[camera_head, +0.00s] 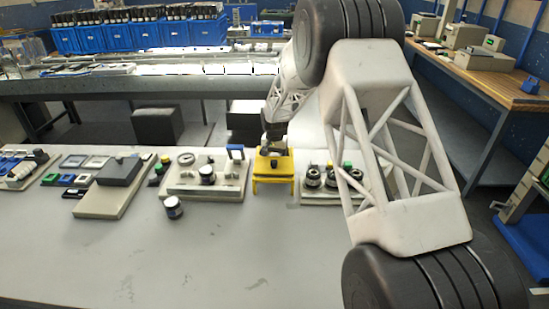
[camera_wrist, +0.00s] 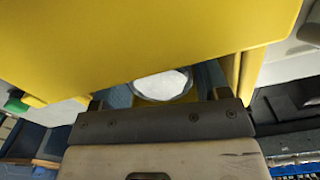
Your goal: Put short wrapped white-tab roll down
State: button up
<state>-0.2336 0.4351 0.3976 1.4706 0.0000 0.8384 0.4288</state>
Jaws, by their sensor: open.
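My gripper (camera_head: 273,148) is at the yellow stand (camera_head: 273,187) in the head view. The yellow stand fills the top of the wrist view (camera_wrist: 130,45). In the wrist view a round thing with a white face and dark rim, probably the short white-tab roll (camera_wrist: 162,84), lies between my open fingers, partly hidden by the yellow part. I cannot tell whether it touches the stand or a finger. In the head view this roll is not clear, being small and behind the stand and gripper.
A dark roll with a white top (camera_head: 173,208) stands on the bare table (camera_head: 190,260). Another dark roll (camera_head: 207,174) stands on a light board left of the stand. Several dark rolls (camera_head: 313,178) stand to its right, near my arm. A grey box (camera_head: 119,171) lies further left.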

notch_tip(320, 180, up, 12)
jog(key=shift+r, duration=0.15)
dwell(0.6)
dwell(0.7)
